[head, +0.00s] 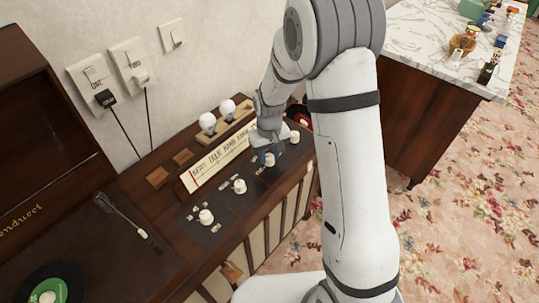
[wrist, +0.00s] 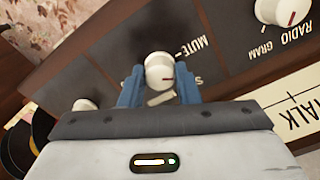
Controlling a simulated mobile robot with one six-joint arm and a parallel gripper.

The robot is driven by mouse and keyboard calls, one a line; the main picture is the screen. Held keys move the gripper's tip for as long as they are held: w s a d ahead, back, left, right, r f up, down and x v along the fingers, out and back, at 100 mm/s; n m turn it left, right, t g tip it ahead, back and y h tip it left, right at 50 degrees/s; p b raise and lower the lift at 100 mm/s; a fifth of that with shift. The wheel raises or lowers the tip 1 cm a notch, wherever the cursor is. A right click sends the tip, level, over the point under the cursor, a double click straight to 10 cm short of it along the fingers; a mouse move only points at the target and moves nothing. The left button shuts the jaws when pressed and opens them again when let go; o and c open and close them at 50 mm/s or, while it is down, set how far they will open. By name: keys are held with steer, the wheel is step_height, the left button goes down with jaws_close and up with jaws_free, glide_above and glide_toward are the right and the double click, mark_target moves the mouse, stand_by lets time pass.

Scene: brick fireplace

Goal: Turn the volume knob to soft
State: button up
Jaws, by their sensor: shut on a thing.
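A white knob (wrist: 158,66) with a red mark sits between the two blue fingers of my gripper (wrist: 160,78) in the wrist view. The fingers are shut on its sides. The label MUTE shows to the upper right of this knob, and part of a label starting with S is half hidden by the right finger. In the head view the same knob (head: 269,160) is third from the front in a row on the dark panel (head: 222,208), with my gripper (head: 266,152) down over it from above. Which way its mark points is hard to read there.
A knob marked RADIO GRAM (wrist: 279,12) stands on one side, and another white knob (wrist: 85,104) on the other. A lettered card (head: 216,160) and two light bulbs (head: 218,115) stand behind the row. A turntable record (head: 52,287) lies at front left.

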mark_target(269, 156)
steer(key=m, duration=0.6)
steer(key=shift+b, duration=0.3)
steer(key=shift+m, duration=0.3)
steer(key=o, duration=1)
steer(key=shift+r, duration=0.1)
step_height(269, 156, up, 7)
steer(key=shift+p, duration=0.35)
steer(key=shift+r, duration=0.3)
